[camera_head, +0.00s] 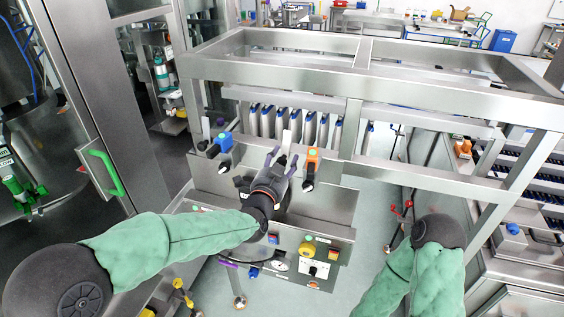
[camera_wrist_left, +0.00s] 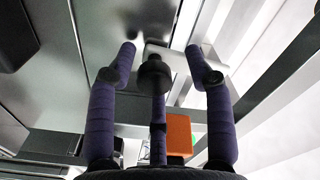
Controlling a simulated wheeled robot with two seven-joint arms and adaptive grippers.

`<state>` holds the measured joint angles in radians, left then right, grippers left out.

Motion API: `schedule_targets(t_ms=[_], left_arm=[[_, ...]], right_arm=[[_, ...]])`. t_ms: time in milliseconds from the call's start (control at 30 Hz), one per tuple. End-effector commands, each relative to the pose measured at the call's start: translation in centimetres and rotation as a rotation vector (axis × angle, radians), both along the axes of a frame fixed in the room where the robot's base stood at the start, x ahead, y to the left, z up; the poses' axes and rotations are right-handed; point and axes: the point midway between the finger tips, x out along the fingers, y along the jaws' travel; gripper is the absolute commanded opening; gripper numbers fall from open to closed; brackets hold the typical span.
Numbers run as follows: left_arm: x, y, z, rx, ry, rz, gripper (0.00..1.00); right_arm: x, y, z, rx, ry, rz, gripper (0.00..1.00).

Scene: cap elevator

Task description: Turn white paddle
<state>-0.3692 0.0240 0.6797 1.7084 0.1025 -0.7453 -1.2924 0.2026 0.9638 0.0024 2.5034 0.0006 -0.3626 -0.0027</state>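The white paddle (camera_head: 285,142) stands upright on the metal panel, between a blue valve and an orange valve. The hand hides the paddle's lower part in the head view. My right arm shows at lower right, but its gripper does not.
The blue valve (camera_head: 223,142) is left of my left gripper. The orange valve (camera_head: 312,158) is close on its right and shows in the left wrist view (camera_wrist_left: 179,134). A steel frame (camera_head: 300,75) crosses above. A control panel with a yellow button (camera_head: 307,249) lies below.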

Motion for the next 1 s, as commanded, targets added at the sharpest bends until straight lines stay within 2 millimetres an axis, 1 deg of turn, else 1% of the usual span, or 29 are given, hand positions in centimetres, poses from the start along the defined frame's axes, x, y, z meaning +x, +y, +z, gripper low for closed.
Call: schedule_targets(t_ms=[233,367,467,800,1000], left_arm=[[-0.2,0.1,-0.3,0.000,0.006,0.001,0.52],[-1.0,0.3,-0.3,0.000,0.006,0.001,0.52],[-2.2,0.8,-0.3,0.000,0.006,0.001,0.52],[-7.7,2.5,-0.2,0.000,0.004,0.000,0.52],[-10.2,3.3,-0.2,0.000,0.002,0.000,0.52]], right_arm=[[0.0,0.0,0.0,0.000,0.000,0.000,0.52],[0.0,0.0,0.0,0.000,0.000,0.000,0.52],[0.0,0.0,0.0,0.000,0.000,0.000,0.52],[0.0,0.0,0.0,0.000,0.000,0.000,0.52],[0.0,0.0,0.0,0.000,0.000,0.000,0.52]])
